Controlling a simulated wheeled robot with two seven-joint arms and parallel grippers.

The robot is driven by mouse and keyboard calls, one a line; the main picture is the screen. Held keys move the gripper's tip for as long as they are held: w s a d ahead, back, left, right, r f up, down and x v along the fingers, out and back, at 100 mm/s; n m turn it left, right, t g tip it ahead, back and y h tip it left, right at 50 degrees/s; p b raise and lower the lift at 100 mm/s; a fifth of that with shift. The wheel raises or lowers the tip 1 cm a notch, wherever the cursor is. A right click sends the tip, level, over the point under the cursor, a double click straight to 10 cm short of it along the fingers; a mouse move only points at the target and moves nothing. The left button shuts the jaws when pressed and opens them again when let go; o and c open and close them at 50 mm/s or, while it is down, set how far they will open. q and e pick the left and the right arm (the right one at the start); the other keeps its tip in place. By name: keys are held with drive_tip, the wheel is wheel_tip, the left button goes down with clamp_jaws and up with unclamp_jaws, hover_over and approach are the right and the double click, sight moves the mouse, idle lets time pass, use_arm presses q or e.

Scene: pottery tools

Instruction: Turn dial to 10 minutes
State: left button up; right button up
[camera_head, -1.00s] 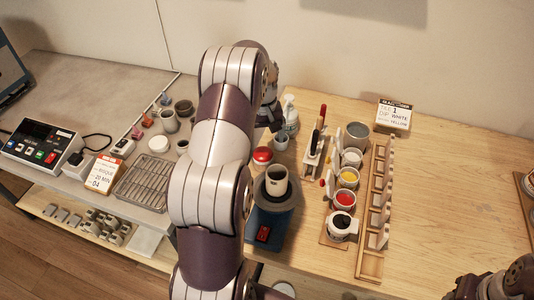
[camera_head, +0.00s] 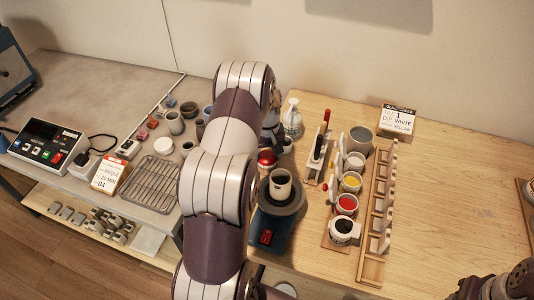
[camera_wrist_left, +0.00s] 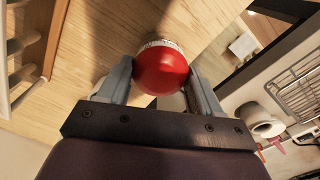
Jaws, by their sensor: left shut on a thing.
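The dial is a round red knob (camera_head: 266,157) with a pale ring under it, on the wooden table just behind the pottery wheel. It also shows large in the left wrist view (camera_wrist_left: 161,70). My left gripper (camera_wrist_left: 160,82) is shut on the red dial, with one finger on each side of it. Any minute marks on the dial are too small to read. A bit of my right arm shows at the bottom right, but its gripper does not.
Glaze cups and a wooden rack (camera_head: 372,266) are to the right.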

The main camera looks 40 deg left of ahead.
sight(267, 155)
use_arm(q)
drive_tip(key=shift+m, duration=0.8)
idle(1.4)
drive_tip(key=o, duration=1.1)
drive_tip(key=shift+r, duration=0.1)
wheel_tip(267, 155, up, 7)
drive_tip(key=shift+w+r+b, duration=0.1)
drive_tip(key=shift+r+b, duration=0.05)
drive_tip(key=shift+b, duration=0.85)
wheel_tip(267, 155, up, 5)
drive_tip(key=p, duration=0.3)
drive_tip(key=shift+r, duration=0.15)
drive_tip(key=shift+c, duration=0.2)
